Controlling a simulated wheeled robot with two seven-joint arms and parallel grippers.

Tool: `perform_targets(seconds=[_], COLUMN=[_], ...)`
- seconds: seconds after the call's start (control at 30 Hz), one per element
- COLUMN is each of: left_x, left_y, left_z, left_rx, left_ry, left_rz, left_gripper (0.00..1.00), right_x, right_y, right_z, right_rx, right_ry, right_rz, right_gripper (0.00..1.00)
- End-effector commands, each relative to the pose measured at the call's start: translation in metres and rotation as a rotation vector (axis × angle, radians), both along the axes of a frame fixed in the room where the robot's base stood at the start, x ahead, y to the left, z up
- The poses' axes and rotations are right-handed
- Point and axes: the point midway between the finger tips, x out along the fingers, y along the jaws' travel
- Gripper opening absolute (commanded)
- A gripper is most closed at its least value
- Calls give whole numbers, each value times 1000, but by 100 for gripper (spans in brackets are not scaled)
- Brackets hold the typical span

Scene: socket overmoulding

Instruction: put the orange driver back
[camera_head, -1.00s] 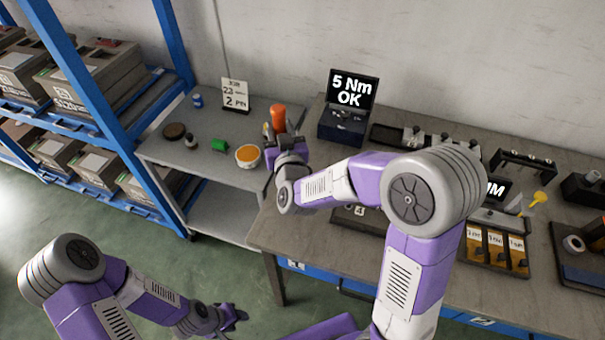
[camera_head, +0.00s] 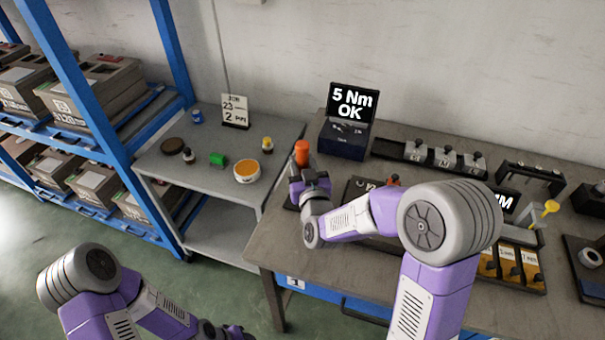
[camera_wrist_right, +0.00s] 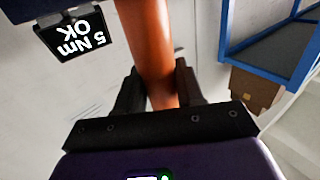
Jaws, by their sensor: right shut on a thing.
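The orange driver (camera_head: 302,152) stands upright in my right gripper (camera_head: 308,178), above the left edge area of the workbench. In the right wrist view the orange handle (camera_wrist_right: 150,45) runs between the two dark fingers (camera_wrist_right: 160,90), which are closed on it. The driver's lower end is hidden behind the gripper and arm. My left gripper (camera_head: 232,332) is low at the bottom edge of the head view, away from the benches; its fingers are too dark and cut off to read.
A display reading "5 Nm OK" (camera_head: 353,103) stands on a dark box (camera_head: 342,140) just right of the driver. The grey side table (camera_head: 215,190) holds an orange-filled bowl (camera_head: 247,171), a green block (camera_head: 217,159) and small pots. A dark rack (camera_head: 428,155) lies along the bench back.

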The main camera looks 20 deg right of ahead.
Motion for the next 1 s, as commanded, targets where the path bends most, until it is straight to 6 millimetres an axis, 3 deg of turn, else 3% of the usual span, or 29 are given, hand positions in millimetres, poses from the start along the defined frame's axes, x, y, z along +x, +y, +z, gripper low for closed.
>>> perform_targets(seconds=[0.13,0.57,0.6,0.7,0.77,1.0], left_x=[0,0,0,0,0,0], left_y=[0,0,0,0,0,0], left_z=[-10,-15,-14,-13,-13,-13], left_rx=[0,0,0,0,0,0], left_ry=[0,0,0,0,0,0], left_rz=[0,0,0,0,0,0], left_gripper=[48,48,48,48,48,48], right_x=[0,0,0,0,0,0], right_y=[0,0,0,0,0,0], right_z=[-23,-28,-29,-28,-28,-28], right_rx=[-1,0,-1,-1,-1,-1], right_ry=[0,-3,1,2,2,2], right_rz=[1,1,1,1,1,1], right_gripper=[0,0,40,56,63,63])
